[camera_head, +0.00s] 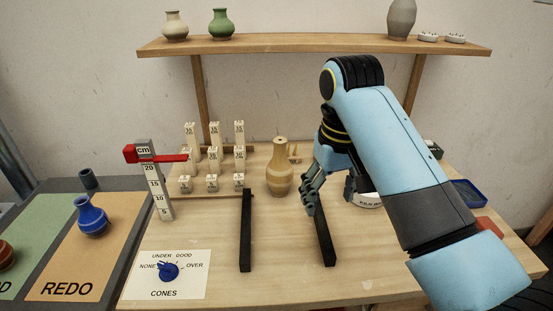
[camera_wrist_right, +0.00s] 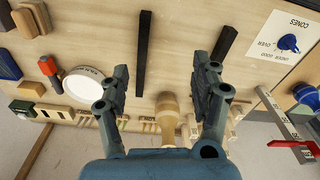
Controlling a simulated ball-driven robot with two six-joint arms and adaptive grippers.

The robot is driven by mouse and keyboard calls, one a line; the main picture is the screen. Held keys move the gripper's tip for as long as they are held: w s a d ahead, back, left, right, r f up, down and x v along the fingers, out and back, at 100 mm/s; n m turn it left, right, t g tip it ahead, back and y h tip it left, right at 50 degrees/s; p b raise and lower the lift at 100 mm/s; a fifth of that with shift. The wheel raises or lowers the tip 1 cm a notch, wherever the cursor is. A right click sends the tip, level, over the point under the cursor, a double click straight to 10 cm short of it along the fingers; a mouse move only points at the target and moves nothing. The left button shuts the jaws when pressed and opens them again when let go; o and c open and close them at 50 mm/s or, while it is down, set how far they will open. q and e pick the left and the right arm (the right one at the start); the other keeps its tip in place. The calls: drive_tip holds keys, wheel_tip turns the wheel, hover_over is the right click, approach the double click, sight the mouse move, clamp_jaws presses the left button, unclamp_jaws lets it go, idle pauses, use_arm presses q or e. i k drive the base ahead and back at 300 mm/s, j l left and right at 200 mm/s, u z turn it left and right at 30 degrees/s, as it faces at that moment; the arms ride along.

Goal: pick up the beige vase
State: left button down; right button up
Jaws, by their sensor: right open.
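A tan-beige vase (camera_head: 279,172) with a narrow neck stands upright on the table, behind the gap between two black bars. It also shows in the right wrist view (camera_wrist_right: 167,112), where it appears between the two fingers. My right gripper (camera_head: 331,194) is open and empty, to the right of this vase in the head view and apart from it. Its spread fingers also show in the right wrist view (camera_wrist_right: 160,80). Another pale beige vase (camera_head: 175,27) stands on the shelf at the back left. My left gripper is out of view.
Black bars (camera_head: 246,232) (camera_head: 324,236) lie on the table. A height gauge (camera_head: 155,182) with a red arm and several numbered blocks (camera_head: 213,153) stand left of the vase. A white round container (camera_head: 367,200) is partly hidden behind my right arm. A green vase (camera_head: 221,25) is on the shelf.

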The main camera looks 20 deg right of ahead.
sight(279, 174)
drive_tip(key=i, duration=0.85)
